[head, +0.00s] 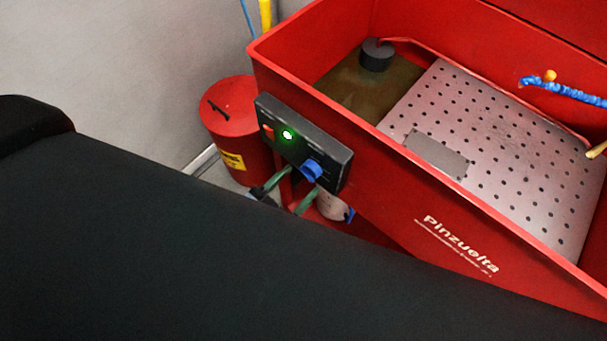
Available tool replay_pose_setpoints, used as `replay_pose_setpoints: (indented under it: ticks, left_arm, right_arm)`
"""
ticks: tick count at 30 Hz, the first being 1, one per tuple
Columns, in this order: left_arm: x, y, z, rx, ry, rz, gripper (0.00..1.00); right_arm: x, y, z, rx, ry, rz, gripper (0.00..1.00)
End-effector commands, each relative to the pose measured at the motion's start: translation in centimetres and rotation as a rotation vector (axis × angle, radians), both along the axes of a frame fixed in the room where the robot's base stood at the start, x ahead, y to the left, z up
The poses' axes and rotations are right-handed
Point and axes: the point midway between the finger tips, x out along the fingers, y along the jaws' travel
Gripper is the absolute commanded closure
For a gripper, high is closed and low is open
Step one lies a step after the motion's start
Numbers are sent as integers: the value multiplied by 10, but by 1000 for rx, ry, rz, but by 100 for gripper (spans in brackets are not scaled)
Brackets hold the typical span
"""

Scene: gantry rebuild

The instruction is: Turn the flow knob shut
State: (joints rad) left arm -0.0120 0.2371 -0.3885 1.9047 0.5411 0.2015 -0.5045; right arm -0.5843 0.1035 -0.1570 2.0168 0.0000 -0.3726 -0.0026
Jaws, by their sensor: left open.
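The flow knob (311,170) is blue and sits at the right part of a dark control box (333,166) on the front of a red parts washer. My left gripper (303,179) shows only in part, as two green fingers just below the knob. Its fingers are apart, so it is open, with nothing seen between them. I cannot tell whether a fingertip touches the knob. The rest of this gripper is hidden behind a large dark shape in the foreground. My right gripper is not in view.
A green light (287,135) glows on the box, beside a red switch (268,132). A red lidded bin (228,108) stands left of the washer. The washer basin (400,168) holds a perforated tray (500,150) and a blue hose (565,92).

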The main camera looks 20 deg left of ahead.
Motion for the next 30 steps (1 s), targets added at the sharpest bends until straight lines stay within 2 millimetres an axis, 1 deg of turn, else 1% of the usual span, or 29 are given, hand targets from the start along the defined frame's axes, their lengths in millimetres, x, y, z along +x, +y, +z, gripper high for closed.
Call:
replay_pose_setpoints:
  ticks: [1,6,11,17,27,30]
  left_arm:
    - [8,-3,1,-1,-2,0,40]
    - [22,-8,0,-1,0,0,40]
    - [26,-10,0,-1,1,0,40]
    - [26,-9,0,-1,1,0,40]
    - [25,-9,0,0,1,0,84]
    - [26,-9,0,-2,2,0,84]
  right_arm:
    - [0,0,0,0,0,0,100]
    - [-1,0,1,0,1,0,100]
    - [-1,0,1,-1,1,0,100]
    - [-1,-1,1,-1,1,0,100]
    - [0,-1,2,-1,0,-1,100]
    - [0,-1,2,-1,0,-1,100]
